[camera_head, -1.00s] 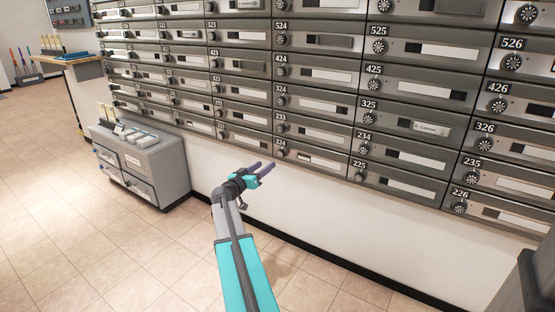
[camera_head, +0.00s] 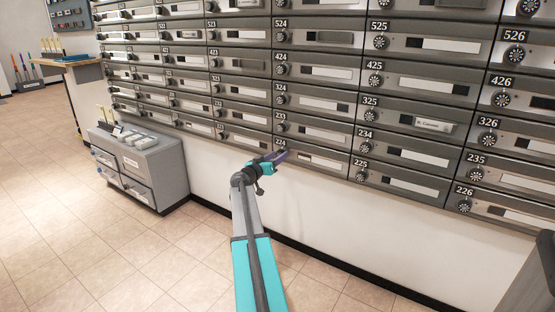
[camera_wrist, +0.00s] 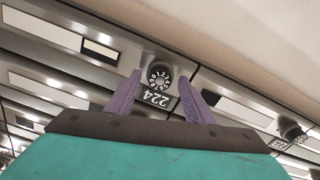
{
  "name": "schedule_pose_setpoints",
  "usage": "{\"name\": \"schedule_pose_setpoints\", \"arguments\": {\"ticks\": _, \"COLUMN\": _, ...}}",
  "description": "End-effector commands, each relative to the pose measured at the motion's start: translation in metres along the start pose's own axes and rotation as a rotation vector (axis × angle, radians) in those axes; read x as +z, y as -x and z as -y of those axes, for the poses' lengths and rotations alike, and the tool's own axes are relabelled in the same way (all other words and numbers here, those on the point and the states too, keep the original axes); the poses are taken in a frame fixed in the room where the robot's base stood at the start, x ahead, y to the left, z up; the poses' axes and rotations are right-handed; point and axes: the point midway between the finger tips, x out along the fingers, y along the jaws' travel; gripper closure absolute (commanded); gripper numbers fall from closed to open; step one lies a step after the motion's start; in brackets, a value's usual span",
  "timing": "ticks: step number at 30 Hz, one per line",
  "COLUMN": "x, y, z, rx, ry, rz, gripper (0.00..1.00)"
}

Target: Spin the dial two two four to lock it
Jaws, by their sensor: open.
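The dial of mailbox 224 (camera_wrist: 160,76) is a round black knob with white numbers, just above its 224 label (camera_wrist: 157,99) in the wrist view. My gripper (camera_wrist: 160,85) is open, with its two purple fingers on either side of the dial and label in that picture. I cannot tell whether the fingertips touch the dial. In the head view my gripper (camera_head: 279,157) is at the left end of mailbox 224 (camera_head: 315,161), in the lowest row there, and covers its dial.
Mailbox 225 (camera_head: 400,183) with its own dial is to the right, and mailbox 234 (camera_head: 405,150) is above that. A grey drawer cabinet (camera_head: 150,165) stands on the floor at left. The white wall (camera_head: 330,215) below the mailboxes is bare.

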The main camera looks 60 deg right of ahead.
Motion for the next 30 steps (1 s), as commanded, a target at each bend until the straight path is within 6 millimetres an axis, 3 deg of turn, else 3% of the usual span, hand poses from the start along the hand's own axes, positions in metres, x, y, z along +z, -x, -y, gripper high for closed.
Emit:
{"name": "schedule_pose_setpoints", "arguments": {"ticks": 8, "x": -0.0001, "y": -0.0006, "z": -0.0003, "rx": 0.000, "ry": 0.000, "rz": 0.000, "gripper": 0.52}}
{"name": "schedule_pose_setpoints", "arguments": {"ticks": 15, "x": 0.0001, "y": -0.0005, "z": -0.0003, "rx": 0.000, "ry": 0.000, "rz": 0.000, "gripper": 0.93}}
{"name": "schedule_pose_setpoints", "arguments": {"ticks": 30, "x": -0.0015, "y": -0.0006, "z": -0.0014, "rx": 0.001, "ry": -0.055, "rz": 0.002, "gripper": 0.93}}
